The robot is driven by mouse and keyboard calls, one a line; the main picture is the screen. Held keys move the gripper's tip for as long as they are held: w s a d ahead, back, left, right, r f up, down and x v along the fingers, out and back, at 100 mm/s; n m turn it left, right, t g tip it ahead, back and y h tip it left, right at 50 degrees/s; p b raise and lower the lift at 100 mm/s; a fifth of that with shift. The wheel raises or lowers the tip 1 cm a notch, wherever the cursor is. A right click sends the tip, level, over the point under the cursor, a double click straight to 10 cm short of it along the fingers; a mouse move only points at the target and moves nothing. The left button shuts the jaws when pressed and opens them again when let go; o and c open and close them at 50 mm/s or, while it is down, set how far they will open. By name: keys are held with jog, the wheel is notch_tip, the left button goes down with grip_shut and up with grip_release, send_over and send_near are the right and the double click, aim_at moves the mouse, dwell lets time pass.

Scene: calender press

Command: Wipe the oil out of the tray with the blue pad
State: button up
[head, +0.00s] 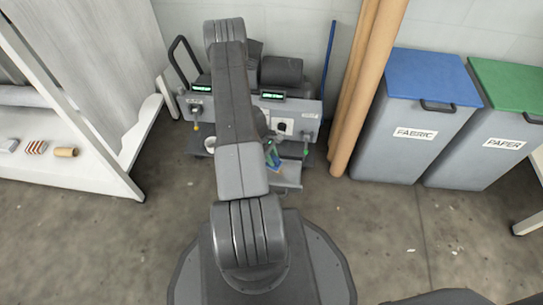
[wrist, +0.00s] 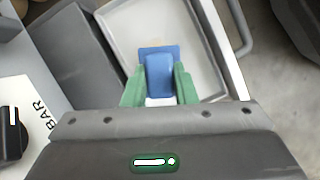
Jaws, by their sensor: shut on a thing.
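The blue pad (wrist: 158,72) has a raised block on a flat base. My gripper (wrist: 160,80) has green fingers shut on the two sides of the block. The pad is over the pale grey tray (wrist: 207,72), inside its rim in the wrist view. I cannot tell whether the pad touches the tray floor. No oil stands out on the visible floor, and the part under the pad and gripper is hidden. In the head view my gripper (head: 271,156) is small and partly behind my arm, above the tray (head: 290,176).
The calender press (head: 290,115) stands behind the tray, with a dial (wrist: 13,130) on its panel. Tall brown rolls (head: 361,95) lean at its right, then the fabric bin (head: 418,150) and paper bin (head: 490,158). A white shelf (head: 75,185) stands left.

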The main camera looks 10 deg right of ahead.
aim_at(280, 163)
notch_tip(280, 163, down, 4)
jog(key=shift+r+b, duration=0.2)
jog(key=shift+b, duration=0.55)
jog(key=shift+f, duration=0.25)
jog(key=d, duration=0.1)
jog(key=s+d+p, duration=0.1)
jog(key=d, duration=0.1)
jog(key=shift+d, duration=0.1)
jog(key=shift+c, duration=0.7)
jog(key=shift+d+r+p, duration=0.15)
jog(key=shift+d+p, duration=0.15)
jog(key=shift+p, duration=0.05)
jog(key=shift+w+a+f+b, duration=0.1)
jog(key=shift+a+f+b, duration=0.1)
jog(key=shift+a, duration=0.2)
jog(key=shift+w+a+f+b, duration=0.1)
jog(key=shift+a+b, duration=0.05)
jog(key=shift+a, duration=0.25)
grip_shut()
jog(key=shift+w+a, duration=0.15)
jog(key=shift+a, duration=0.4)
jog(key=shift+w+a, duration=0.15)
jog(key=shift+a, duration=0.35)
jog(key=shift+a+r, duration=0.15)
jog(key=shift+r, duration=0.15)
jog(key=shift+r+p, duration=1.7)
jog(key=shift+r, duration=2.2)
jog(key=shift+r, duration=0.1)
